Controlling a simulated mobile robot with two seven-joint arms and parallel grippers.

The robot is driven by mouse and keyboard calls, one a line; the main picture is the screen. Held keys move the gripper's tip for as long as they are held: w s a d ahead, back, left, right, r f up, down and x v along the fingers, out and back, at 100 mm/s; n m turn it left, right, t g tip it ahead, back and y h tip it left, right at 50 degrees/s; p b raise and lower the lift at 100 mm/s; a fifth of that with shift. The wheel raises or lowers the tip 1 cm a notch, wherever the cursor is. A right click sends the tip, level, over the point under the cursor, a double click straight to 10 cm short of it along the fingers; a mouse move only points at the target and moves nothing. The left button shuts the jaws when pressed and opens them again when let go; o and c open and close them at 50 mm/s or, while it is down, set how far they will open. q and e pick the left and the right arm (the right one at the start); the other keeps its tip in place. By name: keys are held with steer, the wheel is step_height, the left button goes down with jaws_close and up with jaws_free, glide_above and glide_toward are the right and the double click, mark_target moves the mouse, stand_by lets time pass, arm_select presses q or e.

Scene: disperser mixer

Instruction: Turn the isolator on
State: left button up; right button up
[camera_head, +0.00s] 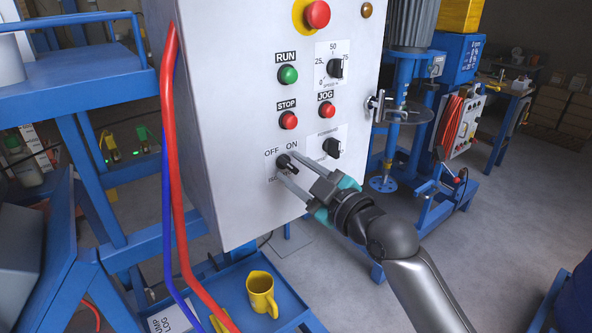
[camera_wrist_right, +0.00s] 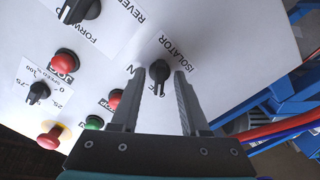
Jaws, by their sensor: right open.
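The isolator (camera_head: 284,160) is a black rotary knob low on the white control panel (camera_head: 225,120), with OFF and ON printed above it. It also shows in the right wrist view (camera_wrist_right: 158,74), beside the ISOLATOR label. I cannot tell for sure which mark it points to. My right gripper (camera_head: 287,164) is open, reaching in from the lower right with its fingertips at the knob. In the right wrist view the two fingers (camera_wrist_right: 159,78) stand on either side of the knob, with gaps showing. My left gripper is out of view.
Above the isolator are a red stop button (camera_head: 289,120), a green run button (camera_head: 288,74) and a red jog button (camera_head: 327,110). A forward/reverse knob (camera_head: 331,148) sits close to the right. Red and blue cables (camera_head: 174,150) run down the panel's left side. A yellow mug (camera_head: 262,293) stands below.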

steer(key=shift+c, duration=0.3)
jaws_close()
stand_by(0.3)
